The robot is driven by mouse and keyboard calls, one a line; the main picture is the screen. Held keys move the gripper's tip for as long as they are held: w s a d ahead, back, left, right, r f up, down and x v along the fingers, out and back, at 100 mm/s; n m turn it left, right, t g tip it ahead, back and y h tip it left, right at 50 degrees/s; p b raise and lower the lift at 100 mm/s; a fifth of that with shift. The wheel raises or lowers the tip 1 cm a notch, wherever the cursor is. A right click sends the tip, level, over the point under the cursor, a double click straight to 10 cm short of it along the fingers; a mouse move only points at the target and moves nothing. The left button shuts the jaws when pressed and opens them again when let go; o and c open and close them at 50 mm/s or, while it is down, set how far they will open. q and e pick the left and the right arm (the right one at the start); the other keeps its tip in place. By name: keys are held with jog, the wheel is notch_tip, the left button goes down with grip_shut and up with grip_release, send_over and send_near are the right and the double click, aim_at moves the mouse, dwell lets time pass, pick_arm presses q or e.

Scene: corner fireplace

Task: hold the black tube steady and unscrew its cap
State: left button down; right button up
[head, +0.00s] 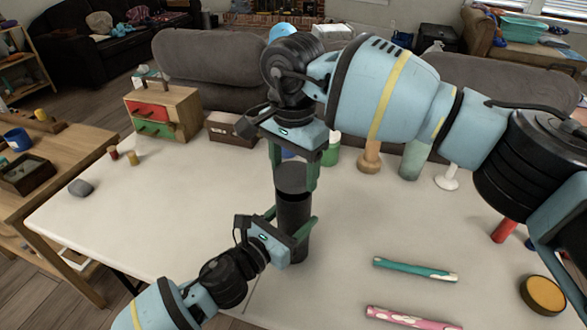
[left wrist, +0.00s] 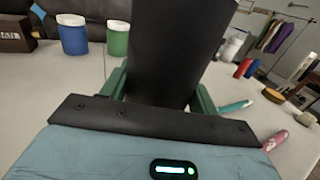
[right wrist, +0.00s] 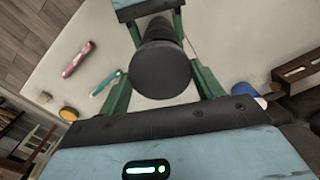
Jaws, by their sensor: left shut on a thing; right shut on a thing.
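The black tube (head: 294,222) stands upright on the white table. My left gripper (head: 292,217) is shut around its body from the near side. In the left wrist view the dark tube (left wrist: 172,45) fills the space between the green fingers. The dark grey cap (head: 292,179) is at the tube's top. My right gripper (head: 293,168) points down from above and is shut on the cap. In the right wrist view the round cap (right wrist: 160,72) lies between the fingers. I cannot tell whether the cap is still seated on the tube.
A teal patterned stick (head: 415,269) and a pink one (head: 410,319) lie at the front right, near a round yellow-topped tin (head: 542,295). A small drawer cabinet (head: 163,115), a green jar (head: 331,153) and a wooden pestle-like piece (head: 369,158) stand behind. The table's left part is mostly clear.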

aim_at(294, 173)
jog(key=shift+r, duration=0.1)
jog(key=shift+r, duration=1.9)
pick_arm(q)
jog(key=shift+c, duration=1.6)
grip_release()
jog(key=v, duration=1.2)
pick_arm(e)
jog(key=shift+f, duration=0.35)
